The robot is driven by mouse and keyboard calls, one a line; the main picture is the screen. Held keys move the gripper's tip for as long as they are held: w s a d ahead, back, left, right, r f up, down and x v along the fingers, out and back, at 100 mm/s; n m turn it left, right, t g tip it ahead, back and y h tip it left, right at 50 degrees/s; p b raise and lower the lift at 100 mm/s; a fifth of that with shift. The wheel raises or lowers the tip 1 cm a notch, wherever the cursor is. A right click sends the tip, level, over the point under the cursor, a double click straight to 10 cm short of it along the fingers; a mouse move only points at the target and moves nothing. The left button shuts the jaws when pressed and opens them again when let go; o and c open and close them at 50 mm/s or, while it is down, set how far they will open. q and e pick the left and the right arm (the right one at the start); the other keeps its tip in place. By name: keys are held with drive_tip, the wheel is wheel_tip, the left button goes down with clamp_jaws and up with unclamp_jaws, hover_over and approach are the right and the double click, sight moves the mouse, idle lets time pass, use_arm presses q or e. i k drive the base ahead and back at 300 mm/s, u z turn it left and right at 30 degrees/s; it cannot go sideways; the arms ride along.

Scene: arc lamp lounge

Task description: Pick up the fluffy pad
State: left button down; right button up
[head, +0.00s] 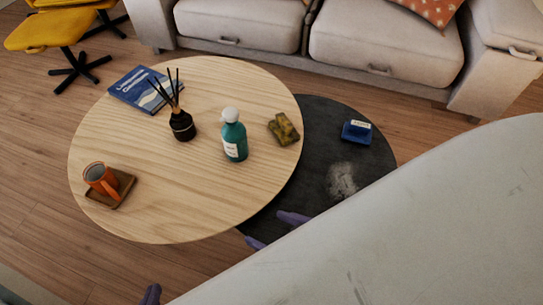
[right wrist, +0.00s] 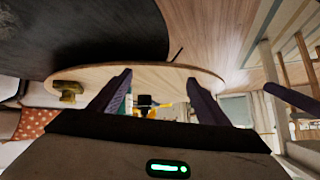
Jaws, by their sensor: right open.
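A blue block with a white label (head: 357,131) lies on the dark table. My left gripper (head: 150,295) shows only a purple tip at the bottom edge.
A teal bottle (head: 234,141), black reed diffuser (head: 182,125), book (head: 146,90) and orange mug (head: 101,178) on a tray stand there. A sofa (head: 385,45) is behind.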

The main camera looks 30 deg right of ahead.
sight(361, 132)
drive_tip(key=z, duration=0.4)
drive_tip(key=k, duration=1.1)
drive_tip(key=z, duration=1.45)
drive_tip(key=i, duration=0.8)
drive_tip(key=u, duration=0.85)
drive_tip(key=k, duration=1.25)
drive_tip(key=u, duration=0.05)
drive_tip(key=i, duration=1.1)
drive_tip(key=z, duration=0.2)
